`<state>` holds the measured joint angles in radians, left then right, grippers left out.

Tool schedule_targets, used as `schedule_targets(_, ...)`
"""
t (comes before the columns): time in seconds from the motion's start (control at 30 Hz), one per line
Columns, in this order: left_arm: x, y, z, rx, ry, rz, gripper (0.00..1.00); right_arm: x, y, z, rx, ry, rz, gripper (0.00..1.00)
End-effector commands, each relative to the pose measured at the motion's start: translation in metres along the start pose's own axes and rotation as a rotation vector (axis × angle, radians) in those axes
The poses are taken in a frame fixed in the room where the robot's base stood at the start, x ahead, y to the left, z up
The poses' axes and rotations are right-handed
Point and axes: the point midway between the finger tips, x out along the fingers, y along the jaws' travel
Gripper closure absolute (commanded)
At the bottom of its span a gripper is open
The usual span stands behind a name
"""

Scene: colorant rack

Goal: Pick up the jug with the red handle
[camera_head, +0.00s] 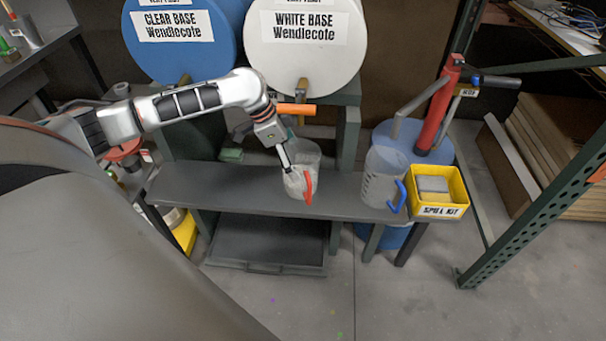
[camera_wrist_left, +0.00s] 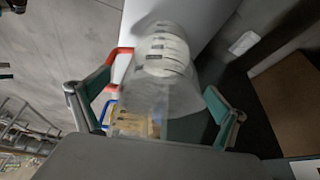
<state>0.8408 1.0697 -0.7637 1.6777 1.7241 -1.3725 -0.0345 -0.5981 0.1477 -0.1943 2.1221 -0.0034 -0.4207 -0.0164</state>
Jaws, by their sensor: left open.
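The jug with the red handle (camera_head: 308,186) stands on the dark bench below the white drum. It is translucent, and its red handle faces the front right. My left gripper (camera_head: 294,178) is at the jug, partly overlapping it in the head view. In the left wrist view the jug (camera_wrist_left: 175,95) lies between the spread fingers of my open left gripper (camera_wrist_left: 155,112). The red handle (camera_wrist_left: 118,52) is near the left-hand finger in that view. I cannot tell whether a finger touches the jug. My right gripper is not in view.
A second translucent jug with a blue handle (camera_head: 383,178) stands to the right on the bench (camera_head: 225,187), beside a yellow spill kit bin (camera_head: 437,206). Blue (camera_head: 183,45) and white (camera_head: 305,50) drums stand behind. An orange tap handle (camera_head: 296,109) projects above the red-handled jug.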

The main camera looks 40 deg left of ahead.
Motion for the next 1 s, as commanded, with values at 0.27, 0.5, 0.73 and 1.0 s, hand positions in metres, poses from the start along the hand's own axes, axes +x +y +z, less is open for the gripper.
schedule_targets(0.27, 0.021, 0.000, 0.000, 0.000, -0.001, 0.001, 0.02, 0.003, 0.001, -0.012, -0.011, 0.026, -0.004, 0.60)
schedule_targets(0.5, 0.021, 0.000, 0.000, 0.000, 0.000, 0.000, 0.38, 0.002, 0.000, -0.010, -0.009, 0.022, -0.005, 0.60)
schedule_targets(0.73, 0.020, 0.000, -0.001, 0.000, 0.002, 0.000, 0.60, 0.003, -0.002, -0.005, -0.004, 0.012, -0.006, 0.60)
schedule_targets(1.0, 0.019, 0.001, -0.002, 0.000, 0.001, 0.001, 0.60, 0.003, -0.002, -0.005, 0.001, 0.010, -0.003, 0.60)
